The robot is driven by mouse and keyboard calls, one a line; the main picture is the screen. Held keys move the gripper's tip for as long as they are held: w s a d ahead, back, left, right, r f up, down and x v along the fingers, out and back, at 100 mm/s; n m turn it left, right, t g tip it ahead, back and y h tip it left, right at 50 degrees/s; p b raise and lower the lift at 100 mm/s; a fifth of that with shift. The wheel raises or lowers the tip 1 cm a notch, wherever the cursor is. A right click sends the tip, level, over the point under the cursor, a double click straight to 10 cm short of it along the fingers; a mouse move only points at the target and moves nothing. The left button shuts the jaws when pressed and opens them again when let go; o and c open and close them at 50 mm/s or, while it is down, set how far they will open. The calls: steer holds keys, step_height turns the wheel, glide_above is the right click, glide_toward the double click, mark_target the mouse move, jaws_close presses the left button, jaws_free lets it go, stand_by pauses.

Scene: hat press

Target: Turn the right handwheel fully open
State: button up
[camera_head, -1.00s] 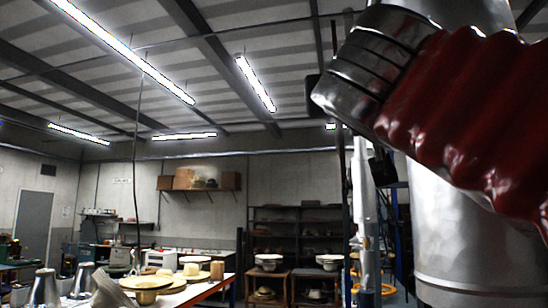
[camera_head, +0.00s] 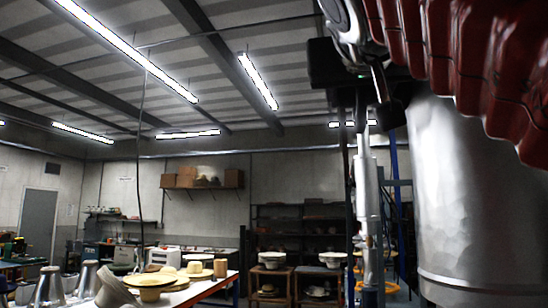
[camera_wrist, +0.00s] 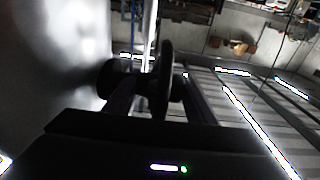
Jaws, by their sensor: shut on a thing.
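In the wrist view, a dark round handwheel (camera_wrist: 166,72) shows nearly edge-on, with a dark hub or knob (camera_wrist: 108,78) to its left. My gripper (camera_wrist: 152,88) reaches up from the bottom of that view, its dark fingers at the wheel. It is shut on the handwheel, though the exact contact is lost in shadow. In the head view, dark parts (camera_head: 340,66) show beside a large silver cylinder at the upper right; I cannot tell wheel from gripper there. My arm hides part of this area. The wheel's turn angle cannot be read.
The large silver cylinder (camera_head: 470,200) stands close at right; its pale surface also fills the wrist view's left side (camera_wrist: 45,60). A slim silver column (camera_head: 368,190) stands beside it. A table with hats (camera_head: 155,280) is at lower left; shelves (camera_head: 300,215) stand behind.

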steer(key=shift+w+f+g, duration=0.1)
steer(key=shift+f+g, duration=0.05)
steer(key=shift+g, duration=0.65)
stand_by(0.4)
steer(key=o, duration=1)
steer(key=shift+o, duration=0.2)
